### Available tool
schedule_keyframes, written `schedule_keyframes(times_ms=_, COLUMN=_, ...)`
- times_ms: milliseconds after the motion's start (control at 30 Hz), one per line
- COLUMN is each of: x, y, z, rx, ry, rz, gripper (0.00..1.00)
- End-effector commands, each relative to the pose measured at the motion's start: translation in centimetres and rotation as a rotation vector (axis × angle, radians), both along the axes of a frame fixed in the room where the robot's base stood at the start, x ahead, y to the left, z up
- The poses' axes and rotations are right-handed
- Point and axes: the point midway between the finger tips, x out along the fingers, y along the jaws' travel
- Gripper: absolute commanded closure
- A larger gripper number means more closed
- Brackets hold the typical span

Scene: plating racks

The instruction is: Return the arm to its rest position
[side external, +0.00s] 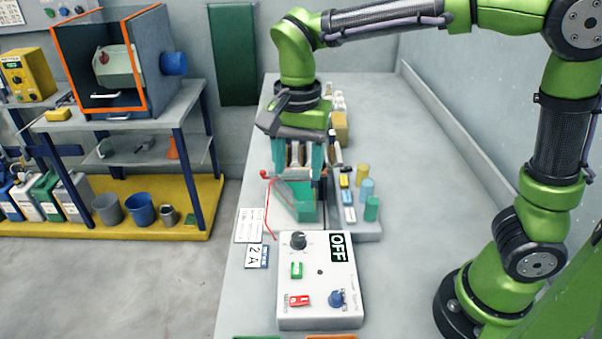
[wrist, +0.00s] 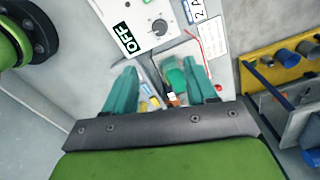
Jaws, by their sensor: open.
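My gripper (side external: 298,165) is open and points down over the bench, above the green-teal tank behind the control box. In the wrist view my gripper's two teal fingers (wrist: 163,92) stand apart, with nothing held between them. The teal tank (side external: 293,200) lies below the fingers and is partly hidden by them. It also shows in the wrist view (wrist: 175,78). My green arm reaches in from the right, bent high over the bench.
A white control box (side external: 318,278) reading OFF stands in front. A grey rack (side external: 367,225) with coloured cylinders stands right of the tank. A red wire (side external: 268,208) and paper cards (side external: 248,226) lie left. The bench (side external: 415,180) is clear at right. A shelf unit (side external: 130,124) stands further left.

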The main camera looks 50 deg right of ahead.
Motion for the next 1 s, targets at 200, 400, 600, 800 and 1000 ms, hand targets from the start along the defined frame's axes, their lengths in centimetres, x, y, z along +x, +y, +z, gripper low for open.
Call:
schedule_keyframes(times_ms=200, x=0.0, y=0.0, z=0.0, rx=0.0, ry=-0.002, rz=0.01, gripper=0.44)
schedule_keyframes(times_ms=400, x=-0.3, y=0.4, z=-1.1, rx=0.022, ry=-0.031, rz=0.229, gripper=0.44)
schedule_keyframes(times_ms=600, x=-3.3, y=-1.8, z=-0.6, rx=0.108, ry=-0.189, rz=0.536, gripper=0.44)
schedule_keyframes(times_ms=800, x=-7.0, y=-4.9, z=0.4, rx=0.096, ry=-0.421, rz=0.722, gripper=0.44)
schedule_keyframes(times_ms=1000, x=-10.1, y=-7.7, z=0.8, rx=0.0, ry=-0.601, rz=0.746, gripper=0.44)
